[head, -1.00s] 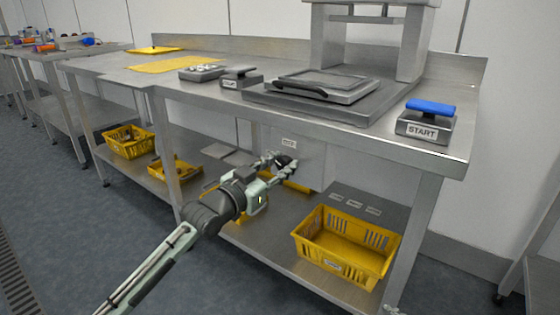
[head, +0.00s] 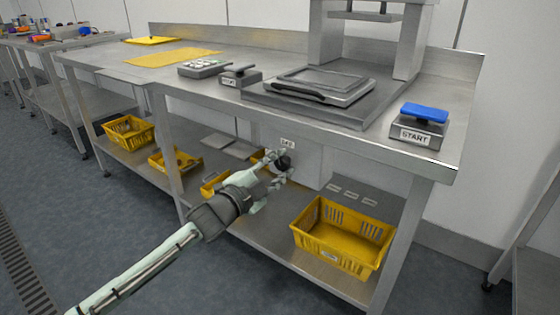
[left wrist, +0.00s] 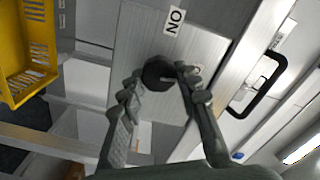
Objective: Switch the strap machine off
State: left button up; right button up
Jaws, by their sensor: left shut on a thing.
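A black rotary knob (head: 284,162) sits on the grey box (head: 307,168) under the worktop, below a small white label (head: 287,144). My left gripper (head: 279,168) reaches it from the front left, and its fingers are shut on the knob. In the left wrist view the knob (left wrist: 157,74) shows between the fingertips (left wrist: 160,80), and a white label (left wrist: 174,21) reading ON stands by it. A second label beside the knob is mostly hidden by a finger. My right gripper is not in view.
The worktop above carries a press plate (head: 318,84), a START block with a blue top (head: 425,113) and a smaller grey block (head: 240,76). A yellow crate (head: 342,262) stands on the lower shelf at right. Smaller yellow crates (head: 129,131) stand at left.

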pick_arm(q)
jog(key=shift+f+m+p, duration=0.1)
jog(key=shift+m+p, duration=0.2)
jog(key=shift+m, duration=0.9)
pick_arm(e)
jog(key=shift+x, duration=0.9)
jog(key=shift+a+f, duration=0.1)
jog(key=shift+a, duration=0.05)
pick_arm(q)
jog(key=o, duration=1.2)
jog(key=shift+c, duration=0.2)
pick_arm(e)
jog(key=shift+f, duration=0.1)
pick_arm(q)
jog(key=v, duration=1.2)
